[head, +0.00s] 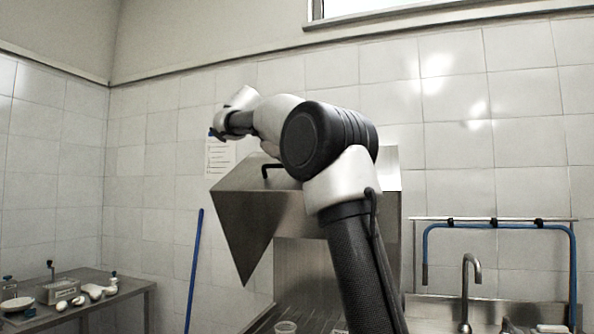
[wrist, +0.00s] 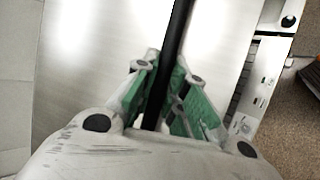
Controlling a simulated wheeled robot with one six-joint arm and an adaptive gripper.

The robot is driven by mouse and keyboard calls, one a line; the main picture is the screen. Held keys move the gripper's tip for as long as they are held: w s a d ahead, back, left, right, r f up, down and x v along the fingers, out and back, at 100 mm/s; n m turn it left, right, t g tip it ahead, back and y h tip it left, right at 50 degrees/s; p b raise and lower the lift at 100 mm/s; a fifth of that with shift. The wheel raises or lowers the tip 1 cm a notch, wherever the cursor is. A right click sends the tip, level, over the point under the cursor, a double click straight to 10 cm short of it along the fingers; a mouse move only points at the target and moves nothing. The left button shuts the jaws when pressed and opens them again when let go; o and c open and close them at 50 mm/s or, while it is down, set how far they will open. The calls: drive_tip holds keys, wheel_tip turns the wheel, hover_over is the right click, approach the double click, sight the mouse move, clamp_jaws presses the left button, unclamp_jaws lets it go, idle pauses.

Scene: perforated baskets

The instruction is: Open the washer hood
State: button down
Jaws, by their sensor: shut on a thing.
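The washer hood (head: 245,225) is a steel box with a slanted front and a pointed side panel. It stands raised, with open space between its lower edge and the rack below. Its black handle (head: 266,172) shows on the hood's upper part in the head view, partly hidden by my arm. In the wrist view the handle is a dark bar (wrist: 178,30) running up from between my fingers. My gripper (wrist: 164,88), with green finger pads, is shut on this bar. The hood's shiny steel face lies behind it. In the head view my arm hides the gripper's fingers.
A rack (head: 305,322) with a clear cup (head: 286,327) lies under the hood. A sink tap (head: 468,285) and blue hose (head: 500,226) are at right. A side table (head: 125,288) with small items stands at left, and a blue pole (head: 194,270) leans on the wall.

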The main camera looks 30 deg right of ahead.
drive_tip(key=c, duration=1.7)
unclamp_jaws()
drive_tip(key=v, duration=1.2)
drive_tip(key=shift+f, duration=0.1)
